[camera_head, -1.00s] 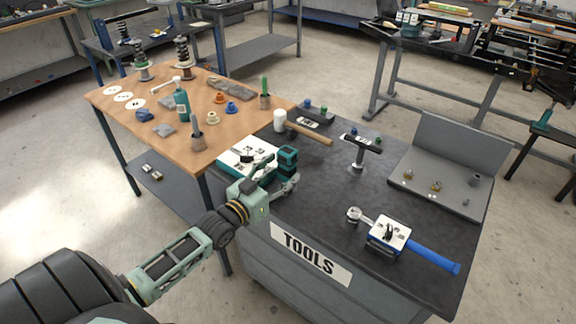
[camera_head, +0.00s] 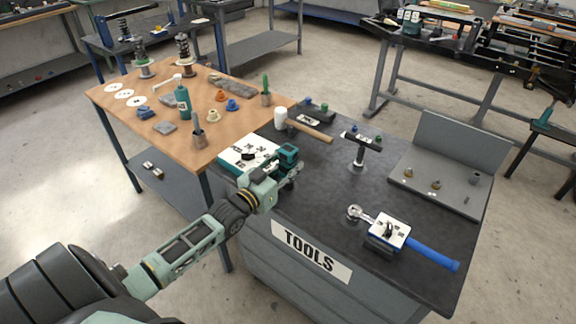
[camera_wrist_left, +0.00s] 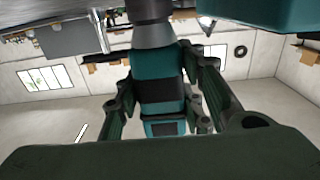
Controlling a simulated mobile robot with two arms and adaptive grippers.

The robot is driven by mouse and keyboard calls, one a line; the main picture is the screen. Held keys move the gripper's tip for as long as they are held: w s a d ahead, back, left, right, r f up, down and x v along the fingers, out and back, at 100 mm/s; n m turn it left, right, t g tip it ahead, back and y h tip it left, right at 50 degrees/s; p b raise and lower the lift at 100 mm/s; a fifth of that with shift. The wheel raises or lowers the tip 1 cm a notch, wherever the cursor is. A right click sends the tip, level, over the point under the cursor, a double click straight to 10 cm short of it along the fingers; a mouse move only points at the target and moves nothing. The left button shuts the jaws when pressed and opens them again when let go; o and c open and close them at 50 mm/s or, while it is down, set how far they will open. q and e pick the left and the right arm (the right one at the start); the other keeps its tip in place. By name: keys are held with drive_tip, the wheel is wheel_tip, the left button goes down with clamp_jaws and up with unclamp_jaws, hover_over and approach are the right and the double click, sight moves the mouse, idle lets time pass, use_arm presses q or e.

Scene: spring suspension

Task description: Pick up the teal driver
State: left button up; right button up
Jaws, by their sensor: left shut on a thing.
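The teal driver (camera_head: 287,155) is teal and black and shows at the left side of the dark tool table, partly hidden by my gripper. My left gripper (camera_head: 284,172) is at the driver. In the left wrist view, the fingers of my left gripper (camera_wrist_left: 167,95) stand on both sides of the teal and black driver body (camera_wrist_left: 157,75) and are shut on it. I cannot tell whether the driver touches the table. My right gripper is in neither view.
The dark tool table (camera_head: 318,205) carries a white and teal holder (camera_head: 240,153), a mallet (camera_head: 305,129), a T-shaped stand (camera_head: 360,148), a blue-handled wrench (camera_head: 432,257) and a grey panel (camera_head: 440,178). A wooden table (camera_head: 150,118) with springs and small parts adjoins it.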

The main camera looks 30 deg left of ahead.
sight(286, 157)
use_arm(q)
drive_tip(key=c, duration=0.4)
drive_tip(key=shift+r, duration=0.1)
clamp_jaws()
drive_tip(key=shift+r, duration=0.1)
drive_tip(key=shift+w+r, duration=0.1)
drive_tip(key=shift+r, duration=0.35)
drive_tip(key=r, duration=0.1)
drive_tip(key=d+r, duration=0.1)
drive_tip(key=r, duration=0.1)
drive_tip(key=shift+r, duration=0.2)
drive_tip(key=d+r, duration=0.3)
drive_tip(key=d, duration=0.2)
drive_tip(key=s+d+r+b, duration=0.1)
drive_tip(key=d+r, duration=0.2)
drive_tip(key=d, duration=0.2)
drive_tip(key=shift+s+d+r, duration=0.25)
drive_tip(key=shift+d, duration=0.05)
